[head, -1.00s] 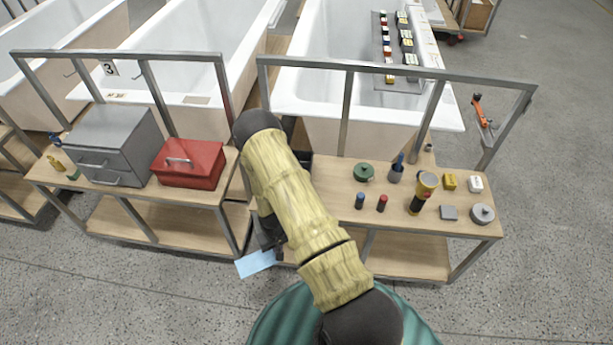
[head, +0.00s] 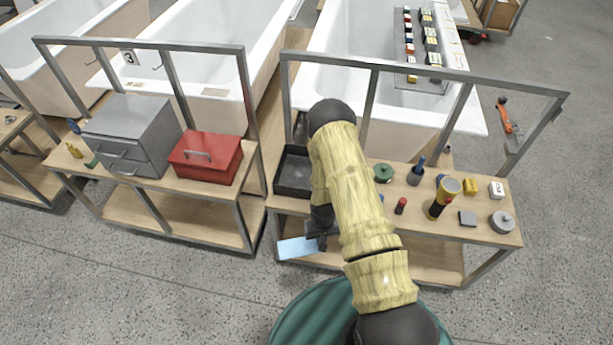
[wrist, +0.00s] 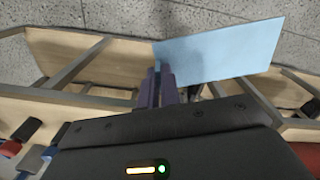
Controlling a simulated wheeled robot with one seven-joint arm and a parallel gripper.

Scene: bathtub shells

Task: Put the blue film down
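The blue film (head: 297,248) is a thin pale-blue sheet in the head view. It sticks out to the left of my gripper (head: 322,235), in front of the right-hand cart's front edge. In the wrist view the film (wrist: 222,52) reaches out from between the fingertips of my gripper (wrist: 156,75), which are close together on its corner. The film is held in the air, with speckled floor and the cart's wood behind it. My arm hides part of the cart top.
A black tray (head: 294,172) lies on the left of the right-hand cart's top (head: 470,232). A red toolbox (head: 205,157) and grey drawer box (head: 132,135) fill the left cart.

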